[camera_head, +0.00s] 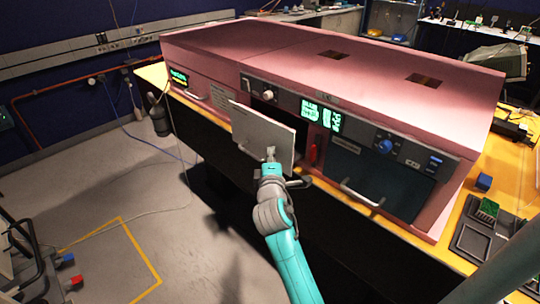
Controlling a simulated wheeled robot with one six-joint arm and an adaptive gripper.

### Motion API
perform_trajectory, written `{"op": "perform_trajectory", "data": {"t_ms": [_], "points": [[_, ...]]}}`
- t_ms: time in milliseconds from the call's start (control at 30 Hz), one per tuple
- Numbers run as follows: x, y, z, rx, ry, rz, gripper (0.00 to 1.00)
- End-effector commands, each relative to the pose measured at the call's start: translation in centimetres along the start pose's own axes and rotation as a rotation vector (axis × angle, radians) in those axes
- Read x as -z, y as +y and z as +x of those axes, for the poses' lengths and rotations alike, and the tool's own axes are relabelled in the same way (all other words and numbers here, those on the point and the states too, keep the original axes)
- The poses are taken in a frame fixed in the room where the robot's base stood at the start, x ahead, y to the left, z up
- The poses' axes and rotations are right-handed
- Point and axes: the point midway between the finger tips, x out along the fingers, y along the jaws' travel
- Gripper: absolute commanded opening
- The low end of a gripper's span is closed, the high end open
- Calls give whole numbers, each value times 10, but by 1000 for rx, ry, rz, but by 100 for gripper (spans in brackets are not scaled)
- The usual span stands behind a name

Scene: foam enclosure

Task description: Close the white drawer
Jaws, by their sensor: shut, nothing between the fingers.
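The white drawer (262,131) shows as a pale front panel standing out from the pink foam enclosure (300,55), with a dark opening (283,115) behind it. My gripper (270,152) is shut and empty at the lower middle of the panel's front face. Its tips look to be at or very near the panel; I cannot tell if they touch. My teal and grey arm reaches up from the bottom of the view.
To the right, the enclosure has a dark panel with a metal handle (362,194) and a blue knob (384,146). A red object (312,152) hangs beside the opening. The yellow table (430,250) bears black trays at right. Open floor lies at left.

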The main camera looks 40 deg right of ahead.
Motion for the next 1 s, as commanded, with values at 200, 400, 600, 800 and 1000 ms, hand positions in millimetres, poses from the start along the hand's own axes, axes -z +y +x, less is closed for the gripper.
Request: {"op": "perform_trajectory", "data": {"t_ms": [200, 400, 600, 800, 1000], "points": [[-26, 0, 25, 1, -6, 0, 0], [-51, 0, 50, 0, -4, 1, 0], [-61, 0, 60, 0, -3, 0, 0], [-62, 0, 61, -1, -6, -1, 0], [-63, 1, 61, -1, -8, -3, 0]]}}
